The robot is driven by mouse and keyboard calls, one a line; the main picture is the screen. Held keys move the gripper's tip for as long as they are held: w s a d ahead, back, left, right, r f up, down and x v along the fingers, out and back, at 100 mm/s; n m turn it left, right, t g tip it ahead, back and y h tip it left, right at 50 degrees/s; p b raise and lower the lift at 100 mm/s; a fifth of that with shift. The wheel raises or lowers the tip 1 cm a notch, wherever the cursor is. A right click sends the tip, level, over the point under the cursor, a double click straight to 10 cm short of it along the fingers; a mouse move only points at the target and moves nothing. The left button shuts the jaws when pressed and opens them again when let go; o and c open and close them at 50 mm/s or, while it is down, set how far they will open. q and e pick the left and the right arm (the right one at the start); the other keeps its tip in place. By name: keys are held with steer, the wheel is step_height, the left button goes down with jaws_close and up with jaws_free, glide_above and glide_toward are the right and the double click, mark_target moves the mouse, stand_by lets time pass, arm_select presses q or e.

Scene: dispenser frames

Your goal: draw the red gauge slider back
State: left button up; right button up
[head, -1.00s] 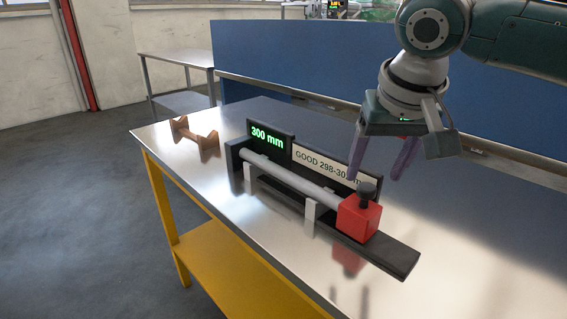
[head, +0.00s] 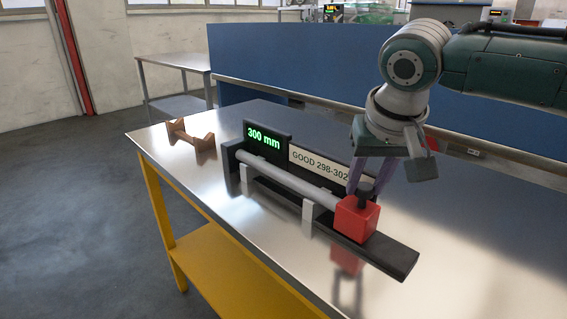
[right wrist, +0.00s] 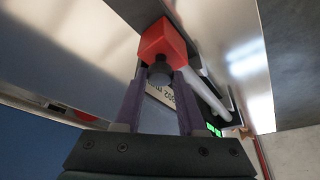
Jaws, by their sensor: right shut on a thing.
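The red gauge slider (head: 355,218) sits on the black rail (head: 393,256) of the gauge and touches the near end of a grey rod (head: 290,182). White supports hold the rod up. The slider has a black knob (head: 365,196) on top, also seen in the right wrist view (right wrist: 160,74). My right gripper (head: 367,188) has come down from above, its purple fingers shut on the knob, one on each side. The gauge display (head: 264,138) reads 300 mm in green. My left gripper is not in view.
A small brown wooden cradle (head: 190,140) stands on the metal table (head: 265,243) left of the gauge. A blue panel (head: 290,65) runs behind the table. A red thing (head: 431,143) shows partly behind my right gripper. The table left of the gauge is mostly clear.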

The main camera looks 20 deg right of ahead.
jaws_close()
stand_by(0.8)
